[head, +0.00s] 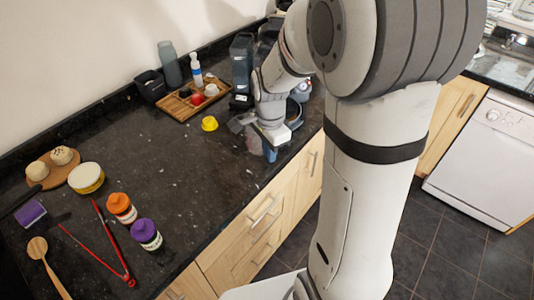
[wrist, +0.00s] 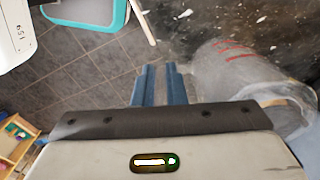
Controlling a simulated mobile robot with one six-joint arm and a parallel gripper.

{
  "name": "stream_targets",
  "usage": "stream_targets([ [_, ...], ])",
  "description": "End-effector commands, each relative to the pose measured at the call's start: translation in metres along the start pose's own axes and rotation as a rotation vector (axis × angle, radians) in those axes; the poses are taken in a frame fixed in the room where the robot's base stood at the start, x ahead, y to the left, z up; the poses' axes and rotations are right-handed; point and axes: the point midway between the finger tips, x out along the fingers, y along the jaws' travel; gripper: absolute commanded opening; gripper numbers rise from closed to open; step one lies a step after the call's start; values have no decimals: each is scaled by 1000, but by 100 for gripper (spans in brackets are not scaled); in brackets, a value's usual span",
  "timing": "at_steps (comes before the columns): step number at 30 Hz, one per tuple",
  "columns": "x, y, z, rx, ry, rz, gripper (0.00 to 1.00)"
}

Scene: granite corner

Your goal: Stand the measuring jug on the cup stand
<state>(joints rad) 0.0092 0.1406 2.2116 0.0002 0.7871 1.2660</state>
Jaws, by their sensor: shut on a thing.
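The measuring jug (wrist: 232,72) is a clear grey cylinder with red markings on its side. In the wrist view it lies across the picture to the right of my gripper's blue fingers (wrist: 160,85). In the head view the jug (head: 253,142) shows as a pale see-through shape beside my gripper (head: 270,152), over the counter's front edge area. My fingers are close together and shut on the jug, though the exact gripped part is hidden. I cannot pick out the cup stand with certainty; my arm and wrist cover part of the counter there.
A wooden tray (head: 168,104) with small items stands at the back, near a grey bottle (head: 170,64) and white bottle (head: 196,70). The middle counter is clear.

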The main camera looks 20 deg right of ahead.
Motion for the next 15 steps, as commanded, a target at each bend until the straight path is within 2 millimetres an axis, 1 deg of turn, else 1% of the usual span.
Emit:
stream_targets([
  [3,17,1,0,0,-2,6,0],
  [6,29,1,0,-1,-2,5,0],
  [9,33,1,0,-1,-1,2,0],
  [15,33,1,0,-2,0,1,0],
])
